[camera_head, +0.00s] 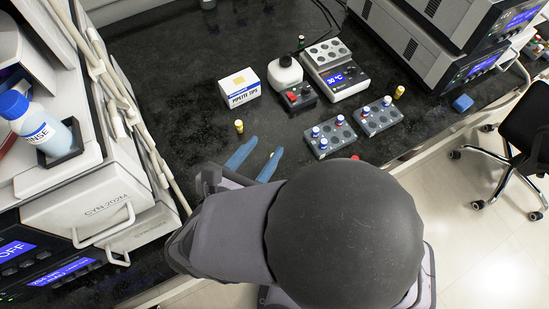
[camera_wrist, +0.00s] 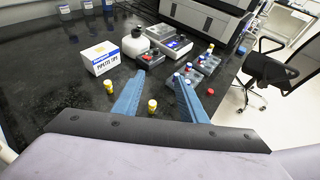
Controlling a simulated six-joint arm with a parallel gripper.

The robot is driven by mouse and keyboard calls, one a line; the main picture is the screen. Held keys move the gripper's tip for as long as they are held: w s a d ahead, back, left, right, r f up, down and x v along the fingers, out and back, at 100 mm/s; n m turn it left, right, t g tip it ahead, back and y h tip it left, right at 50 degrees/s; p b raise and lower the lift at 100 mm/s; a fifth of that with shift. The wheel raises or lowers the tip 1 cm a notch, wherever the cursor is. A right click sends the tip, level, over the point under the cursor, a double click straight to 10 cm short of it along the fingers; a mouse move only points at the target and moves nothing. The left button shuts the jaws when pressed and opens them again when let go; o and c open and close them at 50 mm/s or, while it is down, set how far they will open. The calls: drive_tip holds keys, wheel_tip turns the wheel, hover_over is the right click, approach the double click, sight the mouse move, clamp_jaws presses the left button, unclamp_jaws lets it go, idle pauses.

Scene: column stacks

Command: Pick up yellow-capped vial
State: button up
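A yellow-capped vial (camera_head: 239,126) stands upright on the black bench, to the left of my gripper (camera_head: 265,146). In the wrist view this vial (camera_wrist: 109,87) is outside the left finger. A second yellow-topped vial (camera_wrist: 152,106) shows between the two blue fingers of my gripper (camera_wrist: 159,75) in the wrist view, with visible space on both sides. In the head view it is mostly hidden by the fingers. My gripper is open and holds nothing. Another yellow-topped vial (camera_head: 399,92) stands at the far right, by the racks.
Two grey racks (camera_head: 323,147) (camera_head: 391,120) with blue-, white- and red-capped vials stand to the right. A pipette tips box (camera_head: 239,88), a white bottle (camera_head: 285,74) and a heater block (camera_head: 341,84) stand behind. A red cap (camera_wrist: 210,91) is near the right finger. The bench's left-back area is clear.

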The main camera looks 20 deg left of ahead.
wheel_tip(320, 180, down, 13)
drive_tip(key=shift+f, duration=0.1)
drive_tip(key=shift+a+r+p+x, duration=0.15)
drive_tip(key=shift+p+x, duration=0.3)
drive_tip(key=shift+x, duration=1.4)
drive_tip(key=shift+a+r+p+x, duration=0.1)
drive_tip(key=shift+p+x, duration=0.35)
drive_tip(key=shift+x, duration=1.4)
clamp_jaws()
